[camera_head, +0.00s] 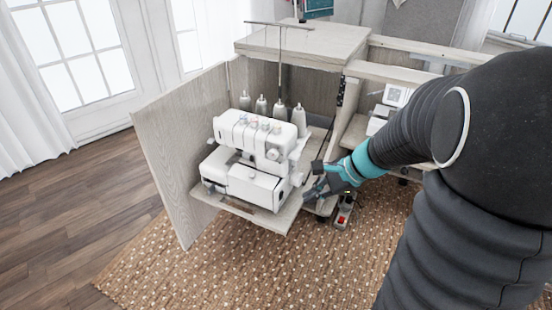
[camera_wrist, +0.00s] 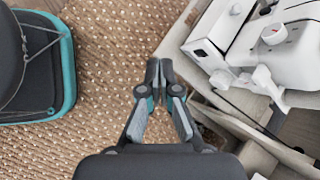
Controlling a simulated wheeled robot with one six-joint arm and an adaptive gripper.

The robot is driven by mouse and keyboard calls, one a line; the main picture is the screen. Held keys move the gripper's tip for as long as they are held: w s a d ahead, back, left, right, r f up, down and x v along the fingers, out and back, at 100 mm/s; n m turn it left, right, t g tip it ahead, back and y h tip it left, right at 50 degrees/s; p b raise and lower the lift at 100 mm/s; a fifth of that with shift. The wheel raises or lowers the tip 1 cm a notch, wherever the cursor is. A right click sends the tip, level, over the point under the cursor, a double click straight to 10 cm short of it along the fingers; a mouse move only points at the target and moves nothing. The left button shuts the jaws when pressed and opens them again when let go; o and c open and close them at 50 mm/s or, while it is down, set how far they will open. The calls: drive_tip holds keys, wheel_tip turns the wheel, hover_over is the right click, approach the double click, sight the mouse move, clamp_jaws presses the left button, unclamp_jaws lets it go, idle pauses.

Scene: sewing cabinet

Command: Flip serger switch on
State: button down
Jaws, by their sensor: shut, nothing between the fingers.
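The white serger (camera_head: 255,155) stands on a pulled-out wooden shelf (camera_head: 240,207) of the cabinet, with several thread cones at its back. It also shows at the upper right in the wrist view (camera_wrist: 285,50). My gripper (camera_head: 312,190) is just right of the serger, by the shelf's right edge. In the wrist view my gripper (camera_wrist: 159,72) is shut and empty, its fingertips together over the rug beside the shelf edge. I cannot make out the serger's switch in either view.
The cabinet door (camera_head: 180,150) stands open left of the serger. A power strip or pedal with a red part (camera_head: 344,215) lies on the floor below my gripper. A second white machine (camera_head: 385,112) sits in the right bay. The dotted rug (camera_head: 190,275) in front is clear.

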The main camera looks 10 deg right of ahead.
drive_tip(key=w+d+f+m+t+y, duration=0.1)
drive_tip(key=w+d+f+m+t, duration=0.1)
drive_tip(key=w+d+f+m, duration=0.5)
drive_tip(key=shift+d+f+m+t+y+b, duration=0.3)
drive_tip(key=shift+d+f+m+t+b, duration=0.1)
drive_tip(key=shift+f+m, duration=0.5)
drive_tip(key=shift+a, duration=0.1)
approach(282, 197)
drive_tip(key=x, duration=0.3)
drive_tip(key=d+f+x, duration=0.1)
drive_tip(key=x, duration=0.1)
drive_tip(key=shift+w+a+f, duration=0.1)
drive_tip(key=shift+a+f, duration=0.05)
drive_tip(key=shift+a, duration=0.05)
drive_tip(key=shift+w+a, duration=0.4)
drive_tip(key=shift+a, duration=0.15)
